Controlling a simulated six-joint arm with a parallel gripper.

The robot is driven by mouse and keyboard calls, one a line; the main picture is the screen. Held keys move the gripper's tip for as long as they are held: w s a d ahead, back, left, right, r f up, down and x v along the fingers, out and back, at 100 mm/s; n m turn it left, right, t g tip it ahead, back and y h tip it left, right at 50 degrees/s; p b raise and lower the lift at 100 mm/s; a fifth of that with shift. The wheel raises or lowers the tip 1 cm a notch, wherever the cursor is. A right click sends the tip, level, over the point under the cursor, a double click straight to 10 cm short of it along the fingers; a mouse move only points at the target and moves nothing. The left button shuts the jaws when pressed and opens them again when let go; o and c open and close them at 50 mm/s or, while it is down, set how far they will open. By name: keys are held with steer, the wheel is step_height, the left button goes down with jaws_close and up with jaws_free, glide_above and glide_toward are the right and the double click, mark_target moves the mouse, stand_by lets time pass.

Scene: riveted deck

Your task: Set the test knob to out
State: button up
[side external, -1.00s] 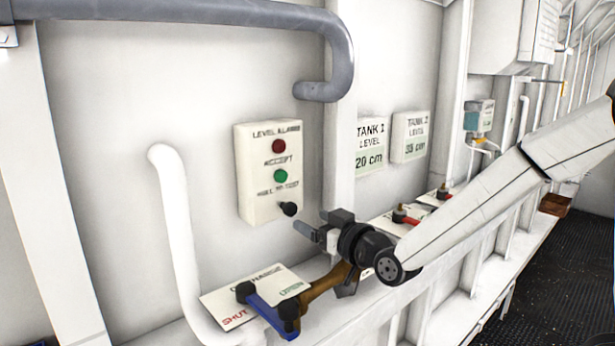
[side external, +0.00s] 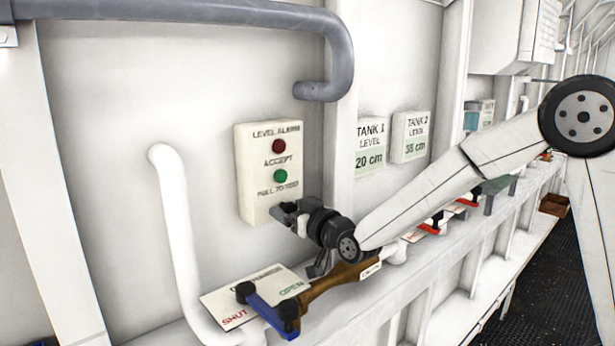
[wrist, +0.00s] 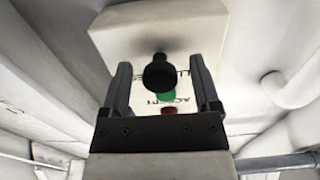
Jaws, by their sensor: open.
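The level alarm box (side external: 256,150) is a cream panel on the wall with a red light (side external: 279,146), a green "accept" button (side external: 280,176) and a "pull to test" label. In the side view my gripper (side external: 279,210) is at the box's lower part and hides the black test knob. In the wrist view the test knob (wrist: 159,72) stands out from the box (wrist: 150,30), between the two fingers of my gripper (wrist: 160,75). The fingers are open, with a gap visible on each side of the knob.
Below the box is a discharge plate (side external: 225,297) marked shut and open, with a blue-handled brass valve (side external: 268,313) close under my gripper. A white pipe (side external: 177,230) rises at left. Tank level displays (side external: 370,147) hang at right. A grey pipe (side external: 200,12) runs above.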

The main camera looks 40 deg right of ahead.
steer(key=shift+w, duration=0.15)
jaws_close()
stand_by(1.4)
